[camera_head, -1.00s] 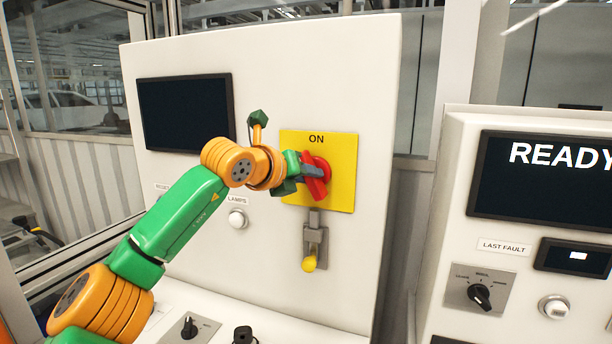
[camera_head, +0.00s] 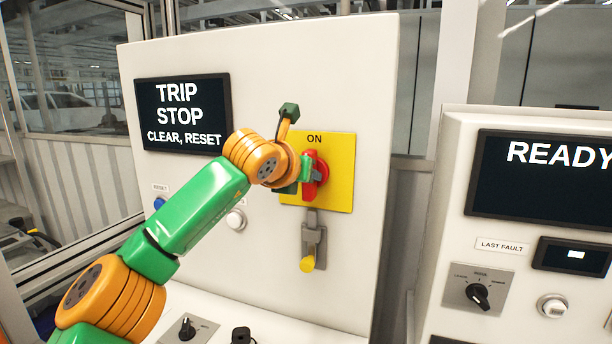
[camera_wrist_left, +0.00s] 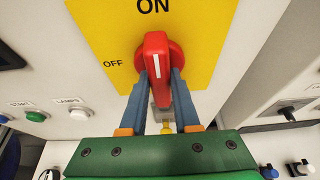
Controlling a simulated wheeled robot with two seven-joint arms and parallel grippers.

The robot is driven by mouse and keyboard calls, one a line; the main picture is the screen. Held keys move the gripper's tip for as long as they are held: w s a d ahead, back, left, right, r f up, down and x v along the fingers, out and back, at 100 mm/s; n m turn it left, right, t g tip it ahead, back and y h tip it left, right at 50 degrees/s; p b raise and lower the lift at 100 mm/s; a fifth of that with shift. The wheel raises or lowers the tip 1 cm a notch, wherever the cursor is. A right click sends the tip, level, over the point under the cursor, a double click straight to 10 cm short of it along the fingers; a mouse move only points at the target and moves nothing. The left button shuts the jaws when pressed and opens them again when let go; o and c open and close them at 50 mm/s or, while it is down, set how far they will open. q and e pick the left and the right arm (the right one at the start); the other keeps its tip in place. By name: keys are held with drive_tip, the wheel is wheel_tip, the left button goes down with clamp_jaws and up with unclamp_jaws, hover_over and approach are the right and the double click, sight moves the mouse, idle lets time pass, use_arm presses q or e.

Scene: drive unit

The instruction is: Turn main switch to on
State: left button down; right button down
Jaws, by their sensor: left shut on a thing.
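The main switch is a red rotary handle (camera_head: 317,175) on a yellow plate (camera_head: 340,185) marked ON at the top. In the left wrist view the red handle (camera_wrist_left: 155,65) stands upright, with its white line pointing up to ON; OFF is printed at the left of the yellow plate (camera_wrist_left: 95,25). My left gripper (camera_head: 308,176) is at the switch. Its two blue-grey fingers (camera_wrist_left: 163,92) are shut on the handle, one on each side. My right gripper is in neither current view.
The panel screen (camera_head: 183,112) reads TRIP STOP, CLEAR, RESET. A hasp with a yellow-ended pin (camera_head: 308,262) hangs below the switch plate. A blue RESET button (camera_head: 159,203) and a white LAMPS button (camera_head: 236,220) are left of it. A second console (camera_head: 535,180) reads READY.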

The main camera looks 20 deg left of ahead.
use_arm(q)
drive_tip(key=shift+f, duration=0.1)
drive_tip(key=c, duration=0.6)
unclamp_jaws()
drive_tip(key=shift+c, duration=0.2)
drive_tip(key=b+v, duration=0.4)
drive_tip(key=v, duration=0.3)
drive_tip(key=shift+b, duration=0.3)
drive_tip(key=shift+w, duration=0.1)
